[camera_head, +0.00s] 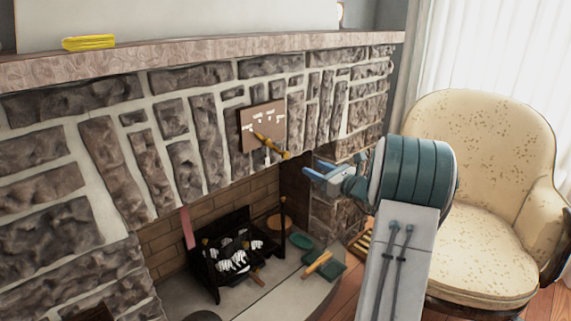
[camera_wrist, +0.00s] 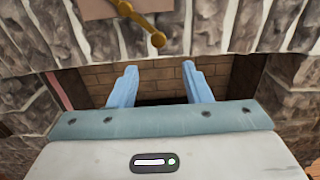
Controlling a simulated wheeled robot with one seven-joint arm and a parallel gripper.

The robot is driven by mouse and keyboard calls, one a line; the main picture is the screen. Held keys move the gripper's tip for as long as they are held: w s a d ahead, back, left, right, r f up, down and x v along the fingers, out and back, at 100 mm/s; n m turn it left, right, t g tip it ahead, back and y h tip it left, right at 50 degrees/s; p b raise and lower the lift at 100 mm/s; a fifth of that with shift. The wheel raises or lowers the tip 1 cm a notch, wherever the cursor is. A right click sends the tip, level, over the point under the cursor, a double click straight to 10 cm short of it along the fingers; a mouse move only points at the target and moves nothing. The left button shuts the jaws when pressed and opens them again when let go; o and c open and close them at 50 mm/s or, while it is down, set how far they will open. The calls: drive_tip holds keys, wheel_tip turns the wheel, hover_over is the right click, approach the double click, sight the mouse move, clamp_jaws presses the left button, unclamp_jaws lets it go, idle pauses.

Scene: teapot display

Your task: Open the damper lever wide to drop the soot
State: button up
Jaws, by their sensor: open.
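The damper lever (camera_head: 270,145) is a brass-coloured bar with a knob at its end, fixed to a brown plate (camera_head: 248,128) with white markings on the stone chimney front. In the wrist view the lever (camera_wrist: 140,21) shows at the top, slanting down to the right to its round knob. My gripper (camera_head: 308,178) is to the right of the lever's knob and a little below it, apart from it. In the wrist view my gripper (camera_wrist: 157,85) has its two blue fingers spread with nothing between them, pointing toward the fireplace opening below the lever. No soot is clearly visible.
A black grate (camera_head: 235,262) with dark and white logs stands in the fireplace. A green dustpan or brush (camera_head: 325,266) lies on the hearth. A yellow object (camera_head: 88,43) rests on the mantel (camera_head: 200,58). A cream armchair (camera_head: 480,160) stands at the right.

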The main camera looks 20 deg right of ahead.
sight(287, 156)
drive_tip(key=b+x, duration=0.2)
drive_tip(key=x, duration=1.1)
drive_tip(key=shift+w+a, duration=0.15)
clamp_jaws()
